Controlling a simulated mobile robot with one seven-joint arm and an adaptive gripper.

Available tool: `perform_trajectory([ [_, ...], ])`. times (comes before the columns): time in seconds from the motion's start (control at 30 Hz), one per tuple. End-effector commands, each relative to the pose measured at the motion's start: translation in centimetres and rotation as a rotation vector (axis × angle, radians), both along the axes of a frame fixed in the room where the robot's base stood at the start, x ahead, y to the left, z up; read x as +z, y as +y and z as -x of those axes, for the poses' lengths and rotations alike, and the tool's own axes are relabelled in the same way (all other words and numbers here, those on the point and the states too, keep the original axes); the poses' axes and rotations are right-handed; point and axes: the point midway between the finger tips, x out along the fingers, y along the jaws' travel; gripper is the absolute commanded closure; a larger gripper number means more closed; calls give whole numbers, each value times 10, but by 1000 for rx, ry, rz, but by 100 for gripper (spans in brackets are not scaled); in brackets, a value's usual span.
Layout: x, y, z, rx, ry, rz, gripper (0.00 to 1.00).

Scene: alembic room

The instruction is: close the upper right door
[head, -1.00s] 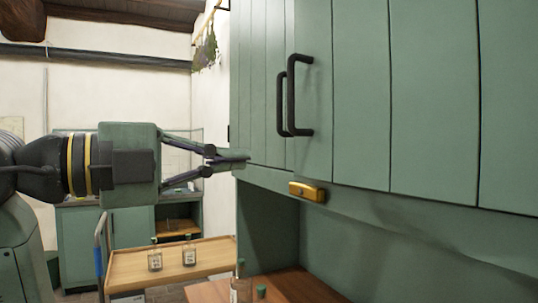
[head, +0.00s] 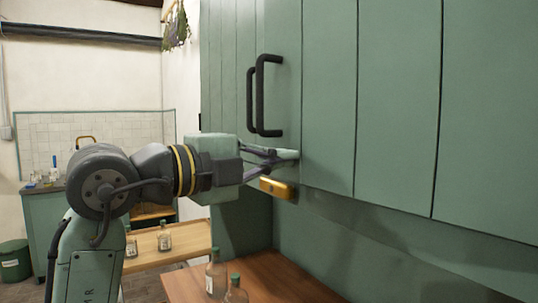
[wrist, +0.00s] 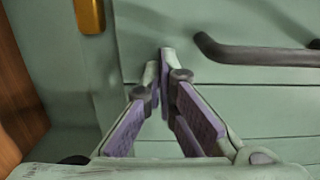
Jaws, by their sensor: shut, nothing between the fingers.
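The upper right door (head: 325,90) is a green planked panel with a dark bar handle (head: 260,95). It looks about flush with the upper left door (head: 222,80), whose own dark handle (head: 249,100) stands beside it. I cannot tell whether a small gap remains. My gripper (head: 296,155) is shut and empty, with its tips at the lower part of the right door, below and right of the handles. In the wrist view my fingertips (wrist: 164,52) lie against or just before green panels, with a dark handle (wrist: 255,54) to their right. Contact is unclear.
A brass-yellow fitting (head: 277,188) sits under the cabinet and also shows in the wrist view (wrist: 88,14). Below is a wooden counter (head: 270,285) with bottles (head: 216,275). A wooden trolley (head: 190,240) with bottles stands at the left, and a sink unit behind.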

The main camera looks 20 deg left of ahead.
Motion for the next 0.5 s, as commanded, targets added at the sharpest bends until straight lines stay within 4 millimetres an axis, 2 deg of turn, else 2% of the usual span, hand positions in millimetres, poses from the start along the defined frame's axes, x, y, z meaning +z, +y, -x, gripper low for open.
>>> perform_trajectory([
  [0.23, 0, -2, -3, -1, 0, 0, 100],
  [0.5, 0, -24, -37, -2, 1, 0, 100],
])
